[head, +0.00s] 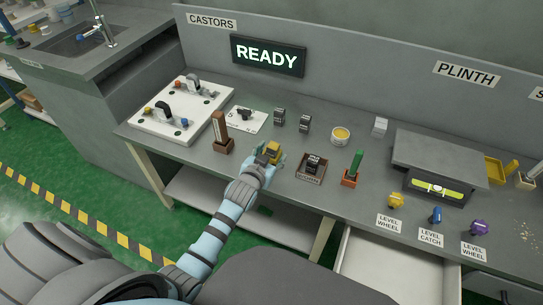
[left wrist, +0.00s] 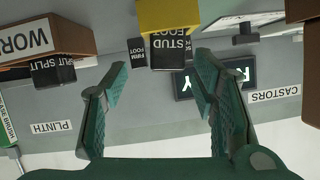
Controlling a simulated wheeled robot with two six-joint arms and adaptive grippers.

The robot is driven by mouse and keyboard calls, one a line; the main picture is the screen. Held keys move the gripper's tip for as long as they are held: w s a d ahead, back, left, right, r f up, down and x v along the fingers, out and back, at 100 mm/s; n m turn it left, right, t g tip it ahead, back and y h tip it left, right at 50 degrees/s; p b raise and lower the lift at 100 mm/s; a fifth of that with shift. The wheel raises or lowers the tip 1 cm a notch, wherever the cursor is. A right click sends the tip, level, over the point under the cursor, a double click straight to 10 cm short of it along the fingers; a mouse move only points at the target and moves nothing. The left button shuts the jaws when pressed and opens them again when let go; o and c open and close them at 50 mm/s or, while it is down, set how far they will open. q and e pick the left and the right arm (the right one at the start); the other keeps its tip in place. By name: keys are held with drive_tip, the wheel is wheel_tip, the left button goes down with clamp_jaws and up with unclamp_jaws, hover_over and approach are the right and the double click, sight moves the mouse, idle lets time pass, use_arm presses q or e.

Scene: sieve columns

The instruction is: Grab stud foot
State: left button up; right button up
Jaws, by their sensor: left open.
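A yellow block (left wrist: 168,15) appears by the stud foot, and shows close to my gripper in the head view (head: 273,147). My right gripper is not in view.
The firm foot (head: 304,123) stands right of the stud foot. A brown tray (head: 299,176) holds another black block. Bare bench lies between the tub and the tray.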

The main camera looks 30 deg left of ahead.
sight(273, 148)
use_arm(q)
drive_tip(key=b+x, duration=0.1)
drive_tip(key=x, duration=0.2)
drive_tip(key=b+x, duration=0.1)
drive_tip(key=x, duration=0.1)
drive_tip(key=shift+w+a+r+b, duration=0.15)
drive_tip(key=shift+a+b, duration=0.15)
drive_tip(key=shift+a, duration=0.15)
drive_tip(key=shift+r, duration=0.15)
drive_tip(key=shift+c, duration=1)
clamp_jaws()
